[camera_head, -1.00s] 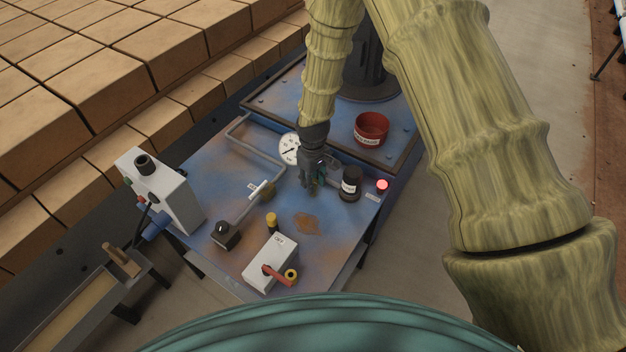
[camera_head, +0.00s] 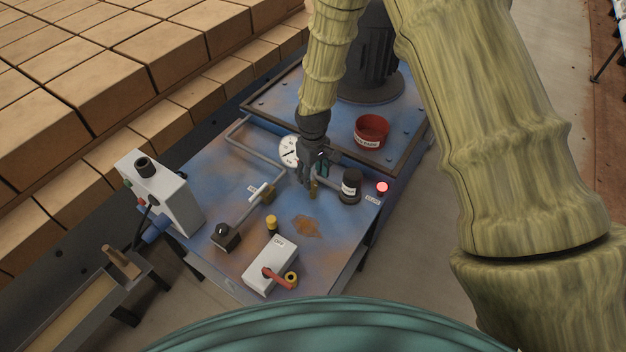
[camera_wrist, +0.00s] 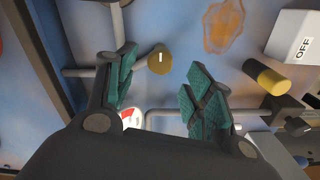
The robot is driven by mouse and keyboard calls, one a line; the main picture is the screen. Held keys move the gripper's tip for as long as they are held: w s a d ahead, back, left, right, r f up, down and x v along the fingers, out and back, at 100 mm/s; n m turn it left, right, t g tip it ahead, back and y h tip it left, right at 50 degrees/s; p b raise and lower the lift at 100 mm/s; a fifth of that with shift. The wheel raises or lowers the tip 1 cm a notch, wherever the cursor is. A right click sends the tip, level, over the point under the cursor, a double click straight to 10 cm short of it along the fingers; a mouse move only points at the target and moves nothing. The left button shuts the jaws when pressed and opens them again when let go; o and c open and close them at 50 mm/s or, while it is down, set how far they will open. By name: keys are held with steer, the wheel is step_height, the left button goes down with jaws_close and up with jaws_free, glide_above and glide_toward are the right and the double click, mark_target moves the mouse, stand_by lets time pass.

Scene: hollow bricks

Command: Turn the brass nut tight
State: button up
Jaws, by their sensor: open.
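The brass nut (camera_wrist: 160,60) is a small round brass-coloured piece with a white mark on top, at a pipe junction on the blue, rust-stained bench. In the wrist view it shows in the gap between the fingertips, nearer the left one, with space visible toward the right one. In the head view a brass bit of it (camera_head: 314,187) shows just below my gripper (camera_head: 315,170). My gripper is open, pointing down over it, its teal-padded fingers apart. I cannot tell whether a finger touches the nut. My gripper hides part of the piping.
A white dial gauge (camera_head: 289,151) and a black cylinder (camera_head: 350,187) stand close beside my gripper. A red-lit button (camera_head: 382,187), a red tin (camera_head: 371,130), a white-handled valve (camera_head: 262,190), a yellow-capped post (camera_head: 272,222) and an OFF switch box (camera_head: 268,262) are also on the bench.

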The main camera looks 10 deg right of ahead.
mark_target(313, 184)
step_height(313, 184, up, 8)
steer(key=shift+f, duration=0.15)
stand_by(0.6)
